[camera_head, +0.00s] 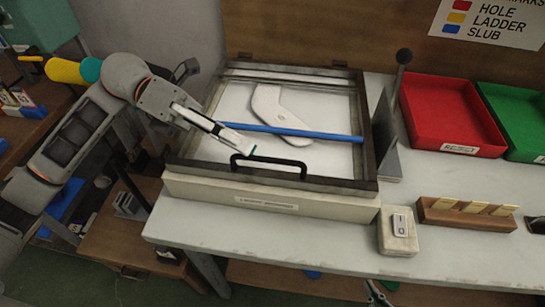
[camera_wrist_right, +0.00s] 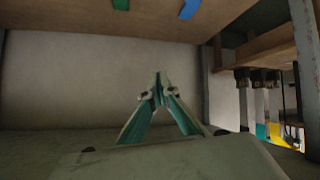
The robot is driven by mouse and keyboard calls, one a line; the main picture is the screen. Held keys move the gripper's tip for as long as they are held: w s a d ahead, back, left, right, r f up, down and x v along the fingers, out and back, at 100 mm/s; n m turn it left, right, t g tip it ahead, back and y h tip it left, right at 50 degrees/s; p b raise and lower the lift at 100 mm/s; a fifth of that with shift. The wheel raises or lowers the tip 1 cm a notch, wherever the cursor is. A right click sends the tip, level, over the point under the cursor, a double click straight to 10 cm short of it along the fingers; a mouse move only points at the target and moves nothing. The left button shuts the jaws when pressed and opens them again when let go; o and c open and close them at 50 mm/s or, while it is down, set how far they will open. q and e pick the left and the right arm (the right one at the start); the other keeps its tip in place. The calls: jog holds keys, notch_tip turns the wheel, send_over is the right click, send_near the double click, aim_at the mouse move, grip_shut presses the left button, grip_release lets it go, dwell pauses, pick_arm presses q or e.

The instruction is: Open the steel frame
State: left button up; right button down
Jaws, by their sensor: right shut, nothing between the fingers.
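The steel frame (camera_head: 372,150) is a dark rectangular rim lying flat on a pale box (camera_head: 270,198), with a black handle (camera_head: 268,160) along its front side. A white bent flat shape (camera_head: 268,105) and a blue bar (camera_head: 300,132) show within the rim. My left gripper (camera_head: 252,152) reaches in from the left, its tips just behind the handle in the picture; whether they touch it, or how far the fingers are apart, I cannot tell. My right gripper (camera_wrist_right: 157,92) shows in the right wrist view with its fingertips together and nothing between them.
A red tray (camera_head: 450,105) and a green tray (camera_head: 515,115) stand at the right. A grey upright plate (camera_head: 386,140) stands beside the frame. A switch box (camera_head: 398,232) and a wooden block (camera_head: 465,215) sit near the front. The right wrist view shows a wooden underside above.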

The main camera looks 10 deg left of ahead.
aim_at(271, 160)
pick_arm(q)
jog(key=x, duration=0.6)
jog(key=shift+d, duration=0.2)
grip_shut()
jog(key=shift+r, duration=0.1)
